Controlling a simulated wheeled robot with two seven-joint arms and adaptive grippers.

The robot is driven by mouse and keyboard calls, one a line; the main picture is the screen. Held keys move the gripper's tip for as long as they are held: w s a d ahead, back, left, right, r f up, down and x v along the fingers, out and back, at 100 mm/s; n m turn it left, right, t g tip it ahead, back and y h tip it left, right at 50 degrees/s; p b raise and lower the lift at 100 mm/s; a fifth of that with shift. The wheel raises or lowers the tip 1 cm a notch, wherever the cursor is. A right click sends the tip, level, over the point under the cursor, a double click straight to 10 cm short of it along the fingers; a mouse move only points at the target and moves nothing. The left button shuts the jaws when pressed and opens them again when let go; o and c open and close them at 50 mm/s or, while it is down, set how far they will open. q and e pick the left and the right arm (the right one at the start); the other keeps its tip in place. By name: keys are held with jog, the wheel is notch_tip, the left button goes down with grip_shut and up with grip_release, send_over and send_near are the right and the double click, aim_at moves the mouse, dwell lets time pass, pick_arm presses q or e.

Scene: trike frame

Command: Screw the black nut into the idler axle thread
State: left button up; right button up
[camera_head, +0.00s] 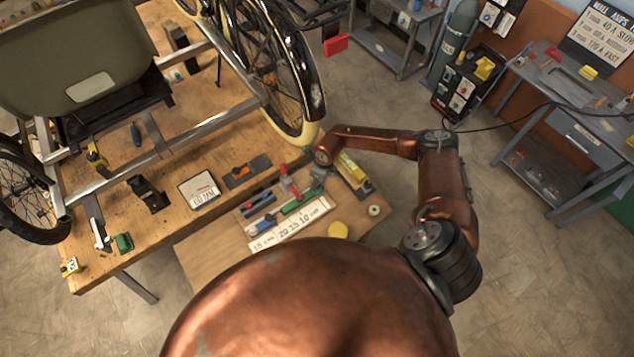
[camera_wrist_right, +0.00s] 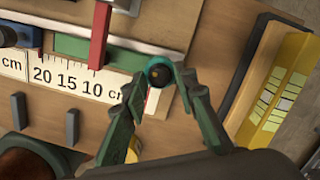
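A round black part (camera_wrist_right: 158,74), which looks like the black nut, sits at the fingertips of my right gripper (camera_wrist_right: 163,82) in the right wrist view. The trike frame (camera_head: 205,125) stands on the workbench at the left. I cannot make out the idler axle thread. My left gripper is not visible.
A white ruler strip (camera_head: 290,224) and several hand tools lie below and left of my right gripper. A yellow-topped box (camera_wrist_right: 275,95) stands to its right. The trike's wheel (camera_head: 285,75) is close to my right wrist. Open floor (camera_head: 540,290) lies at the right.

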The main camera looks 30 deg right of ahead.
jog(key=shift+c, duration=0.7)
jog(key=c, duration=0.5)
jog(key=m, duration=0.6)
jog(key=shift+a+h, duration=0.1)
jog(key=shift+h, duration=0.3)
jog(key=m+h, duration=0.1)
jog(key=m, duration=0.5)
jog(key=o, duration=0.6)
jog(key=shift+o, duration=0.2)
